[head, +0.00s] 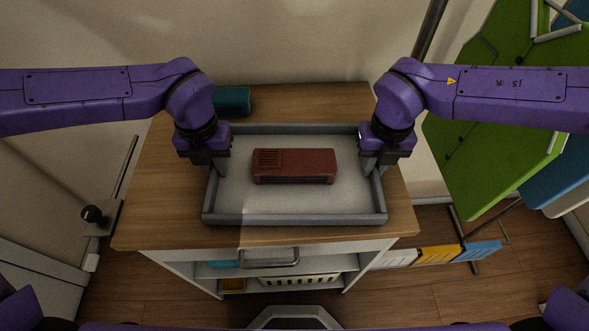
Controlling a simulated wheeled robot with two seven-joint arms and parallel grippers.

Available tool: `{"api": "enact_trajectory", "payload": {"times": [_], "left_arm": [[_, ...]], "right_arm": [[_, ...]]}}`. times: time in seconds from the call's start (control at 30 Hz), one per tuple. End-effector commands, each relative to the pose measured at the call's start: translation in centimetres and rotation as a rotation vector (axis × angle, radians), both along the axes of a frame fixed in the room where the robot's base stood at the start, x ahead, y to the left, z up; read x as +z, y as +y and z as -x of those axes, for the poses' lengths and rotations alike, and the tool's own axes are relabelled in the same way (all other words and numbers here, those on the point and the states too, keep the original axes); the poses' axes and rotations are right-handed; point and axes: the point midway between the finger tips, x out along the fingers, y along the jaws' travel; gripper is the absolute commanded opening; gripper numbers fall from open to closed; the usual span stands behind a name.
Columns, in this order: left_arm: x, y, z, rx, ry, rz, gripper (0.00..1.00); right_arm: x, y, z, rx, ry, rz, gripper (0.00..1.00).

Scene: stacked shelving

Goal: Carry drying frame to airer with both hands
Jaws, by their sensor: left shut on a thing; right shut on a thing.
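The drying frame (295,219) looks like a shallow grey tray with raised rims and a pale floor. It is over the wooden top of a low unit; I cannot tell whether it touches the wood. A dark red block with slots (293,166) lies in it. My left gripper (217,170) is shut on the frame's left rim, and my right gripper (371,168) is shut on its right rim. The fingertips are partly hidden. I cannot clearly identify the airer.
The wooden top (158,205) has a teal box (233,101) behind the frame. Shelves below hold a basket (299,280). Large green panels (490,150) and a dark pole (430,30) stand at the right. Open floor (420,295) shows at front right.

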Motion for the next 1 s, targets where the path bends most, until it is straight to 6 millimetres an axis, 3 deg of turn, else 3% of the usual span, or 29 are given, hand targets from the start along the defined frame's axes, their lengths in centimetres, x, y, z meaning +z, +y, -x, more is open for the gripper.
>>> {"api": "enact_trajectory", "payload": {"times": [0.17, 0.5, 1.0], "left_arm": [[0.8, 0.0, 0.0, 0.000, -0.001, 0.000, 0.00], [5.1, 0.0, 0.0, 0.000, 0.000, 0.000, 0.00], [5.0, 0.0, 0.0, 0.000, -0.001, 0.000, 0.00]], "right_arm": [[0.8, 0.0, 0.0, 0.000, -0.001, 0.000, 0.00], [5.1, 0.0, 0.0, 0.000, -0.001, 0.000, 0.00], [5.0, 0.0, 0.0, 0.000, -0.001, 0.000, 0.00]]}}
